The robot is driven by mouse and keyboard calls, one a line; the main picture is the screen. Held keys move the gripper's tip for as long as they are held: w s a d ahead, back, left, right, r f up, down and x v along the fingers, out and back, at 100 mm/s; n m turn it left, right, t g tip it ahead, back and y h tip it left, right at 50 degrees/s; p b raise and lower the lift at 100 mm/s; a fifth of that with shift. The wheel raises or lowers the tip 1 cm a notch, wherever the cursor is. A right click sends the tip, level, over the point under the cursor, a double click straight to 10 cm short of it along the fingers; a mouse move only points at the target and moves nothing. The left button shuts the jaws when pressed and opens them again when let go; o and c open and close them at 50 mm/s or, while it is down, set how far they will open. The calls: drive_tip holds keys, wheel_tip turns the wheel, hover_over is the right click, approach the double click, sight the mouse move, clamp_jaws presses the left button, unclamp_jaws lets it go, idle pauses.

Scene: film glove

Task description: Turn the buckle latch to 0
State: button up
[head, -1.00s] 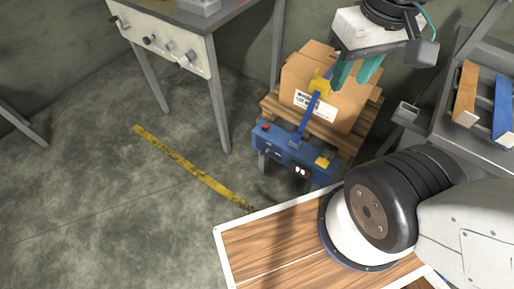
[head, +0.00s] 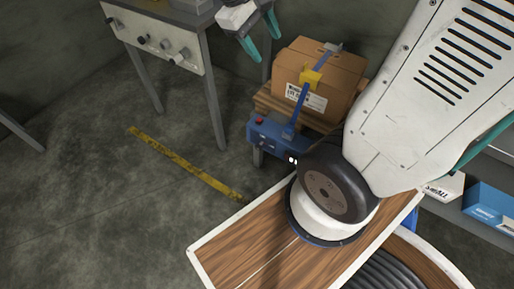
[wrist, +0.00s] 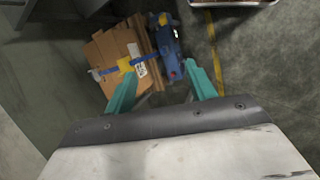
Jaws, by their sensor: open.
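The yellow buckle latch (head: 311,78) sits on a blue strap (head: 298,110) that runs over a cardboard box (head: 335,75). The strap's lower end meets a blue control unit (head: 268,139) in front of the box. My gripper (head: 266,48) is open and empty, its teal fingers pointing down, up and left of the box and apart from the latch. In the wrist view the latch (wrist: 125,65) shows beyond the left finger, and the blue unit (wrist: 169,45) lies beyond the gap between the fingers. The latch's exact angle is too small to tell.
The box stands on a wooden pallet (head: 270,104). A grey table (head: 205,60) with knobs on its front stands left of my gripper. My arm hides part of the blue unit. Open floor with a yellow stripe (head: 185,163) lies at the left.

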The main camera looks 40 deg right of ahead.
drive_tip(key=w+d+f+n+h, duration=0.2)
drive_tip(key=w+f+n+h, duration=0.2)
drive_tip(key=w+f, duration=0.75)
drive_tip(key=w+d+f+n+h, duration=0.35)
drive_tip(key=w+f, duration=0.45)
drive_tip(key=f, duration=0.7)
drive_tip(key=n+t, duration=0.7)
drive_tip(key=n, duration=0.5)
approach(257, 148)
drive_tip(key=x, duration=1.1)
drive_tip(key=shift+r, duration=0.1)
drive_tip(key=c, duration=1)
